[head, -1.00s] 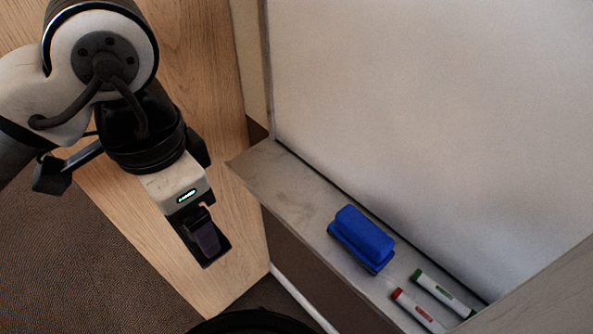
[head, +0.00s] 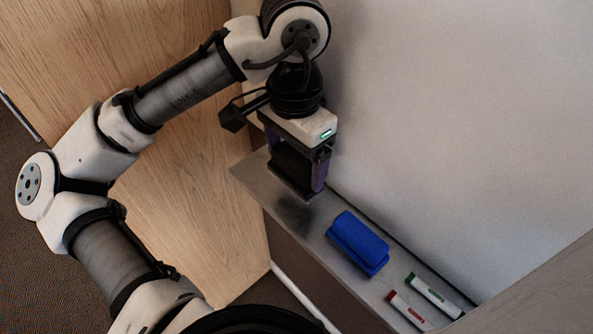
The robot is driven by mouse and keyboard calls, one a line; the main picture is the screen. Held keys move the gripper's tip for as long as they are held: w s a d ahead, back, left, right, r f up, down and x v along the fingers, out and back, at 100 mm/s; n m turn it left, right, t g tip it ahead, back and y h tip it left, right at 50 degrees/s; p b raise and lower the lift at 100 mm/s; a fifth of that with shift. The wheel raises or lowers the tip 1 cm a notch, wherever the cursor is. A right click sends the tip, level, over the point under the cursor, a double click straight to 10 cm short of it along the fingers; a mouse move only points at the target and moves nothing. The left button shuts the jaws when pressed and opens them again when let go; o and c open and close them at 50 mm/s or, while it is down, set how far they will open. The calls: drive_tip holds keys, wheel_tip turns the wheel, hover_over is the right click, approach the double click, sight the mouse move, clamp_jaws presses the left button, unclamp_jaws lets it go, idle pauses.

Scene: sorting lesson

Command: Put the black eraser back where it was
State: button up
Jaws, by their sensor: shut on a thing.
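My gripper (head: 299,186) is above the left part of the grey ledge (head: 265,190) under the whiteboard. It is shut on the black eraser (head: 293,165), a dark block between its fingers. A blue eraser (head: 358,243) lies on the ledge to the right of my gripper.
A white marker with a green cap (head: 433,296) and one with a red cap (head: 408,311) lie at the ledge's near right end. The whiteboard (head: 460,130) rises right behind the ledge. A wooden panel (head: 195,200) stands to the left.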

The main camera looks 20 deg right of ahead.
sight(296, 178)
wheel_tip(296, 178, down, 4)
drive_tip(key=shift+d+f+p, duration=0.1)
drive_tip(key=shift+f+p, duration=0.2)
drive_tip(key=shift+f, duration=0.25)
drive_tip(key=shift+f, duration=0.15)
drive_tip(key=o, duration=0.8)
wheel_tip(296, 178, up, 12)
drive_tip(key=shift+r, duration=0.2)
drive_tip(key=shift+f, duration=0.1)
